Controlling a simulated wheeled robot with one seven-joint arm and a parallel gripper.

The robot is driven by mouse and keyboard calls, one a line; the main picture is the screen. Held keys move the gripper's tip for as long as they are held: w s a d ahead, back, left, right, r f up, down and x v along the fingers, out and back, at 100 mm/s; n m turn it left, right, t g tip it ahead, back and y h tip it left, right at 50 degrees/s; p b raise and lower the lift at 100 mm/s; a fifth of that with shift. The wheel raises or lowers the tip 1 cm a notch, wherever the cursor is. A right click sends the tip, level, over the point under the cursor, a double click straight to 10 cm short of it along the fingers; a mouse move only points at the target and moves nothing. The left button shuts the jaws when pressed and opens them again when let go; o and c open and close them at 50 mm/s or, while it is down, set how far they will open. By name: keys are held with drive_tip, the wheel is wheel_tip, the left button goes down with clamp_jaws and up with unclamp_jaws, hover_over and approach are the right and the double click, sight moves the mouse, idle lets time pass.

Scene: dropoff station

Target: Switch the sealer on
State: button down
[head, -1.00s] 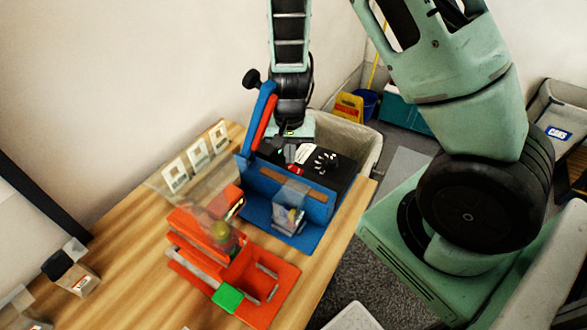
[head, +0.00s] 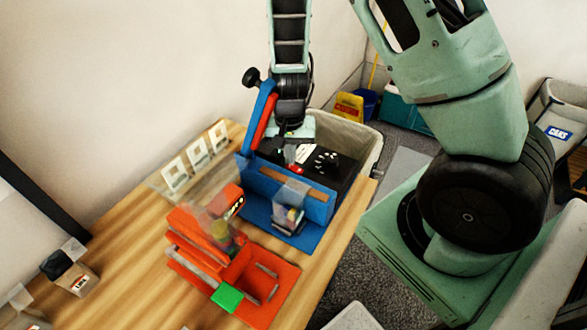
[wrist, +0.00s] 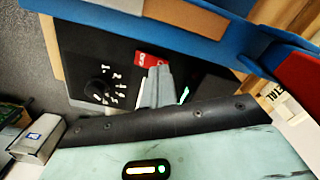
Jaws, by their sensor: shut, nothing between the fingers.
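The sealer is a blue frame (head: 300,197) with a black control box (head: 338,173) behind it, on the wooden table. Its blue lever (head: 262,112) stands raised. The box top has a dial with white marks, seen in the wrist view (wrist: 97,90), and a red part (wrist: 150,60) that looks like a switch; the switch position cannot be told. My gripper (head: 290,160) is shut and empty, pointing down over the box top. In the wrist view its fingertips (wrist: 158,72) are just beside the red part and partly cover it; contact cannot be told.
An orange device (head: 270,283) with a green block (head: 227,298) stands in front of the sealer. A clear pouch (head: 290,210) is at the sealer's front. White cards (head: 197,155) stand behind on the left. A grey bin (head: 350,140) is beyond the table.

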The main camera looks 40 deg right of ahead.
drive_tip(key=shift+f+b, duration=0.6)
drive_tip(key=shift+f, duration=0.15)
drive_tip(key=shift+r, duration=0.1)
idle(0.3)
wheel_tip(320, 180, up, 7)
drive_tip(key=p, duration=0.6)
drive_tip(key=shift+p, duration=0.35)
idle(0.5)
